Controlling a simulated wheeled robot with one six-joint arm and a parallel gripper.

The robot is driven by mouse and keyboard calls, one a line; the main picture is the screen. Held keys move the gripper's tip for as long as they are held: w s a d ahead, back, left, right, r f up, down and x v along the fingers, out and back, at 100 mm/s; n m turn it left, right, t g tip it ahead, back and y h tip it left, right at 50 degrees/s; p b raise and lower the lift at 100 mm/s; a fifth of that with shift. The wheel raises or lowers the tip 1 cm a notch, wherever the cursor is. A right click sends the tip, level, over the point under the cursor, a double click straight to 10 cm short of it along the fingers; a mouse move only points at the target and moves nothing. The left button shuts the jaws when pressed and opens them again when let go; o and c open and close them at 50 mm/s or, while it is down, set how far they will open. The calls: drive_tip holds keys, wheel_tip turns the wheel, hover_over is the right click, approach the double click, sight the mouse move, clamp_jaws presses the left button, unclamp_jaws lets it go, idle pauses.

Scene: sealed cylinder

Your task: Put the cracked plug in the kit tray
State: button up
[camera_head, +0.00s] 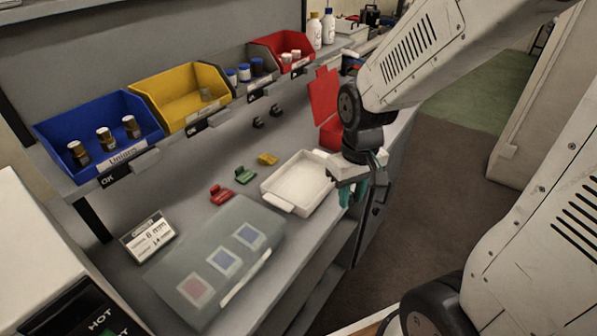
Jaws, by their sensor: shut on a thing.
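A white open tray (299,183), which may be the kit tray, sits on the grey bench near its front edge. It looks empty, and I see no label naming it. My gripper (353,196) points down with teal fingers, just right of the tray and by the bench's front edge. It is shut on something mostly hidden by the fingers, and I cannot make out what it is. I cannot identify a cracked plug anywhere in view.
Red (221,194), green (245,175) and yellow (267,159) clips lie left of the tray. A translucent mat (262,222) and a display (148,238) are nearer. Blue (66,131), yellow (180,93) and red (277,44) bins stand behind. An open red box (324,100) stands beyond the tray.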

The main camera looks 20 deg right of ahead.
hover_over(305, 186)
drive_tip(key=shift+s+f, duration=0.1)
drive_tip(key=shift+f, duration=2.4)
drive_tip(key=shift+f, duration=0.2)
drive_tip(key=o, duration=1)
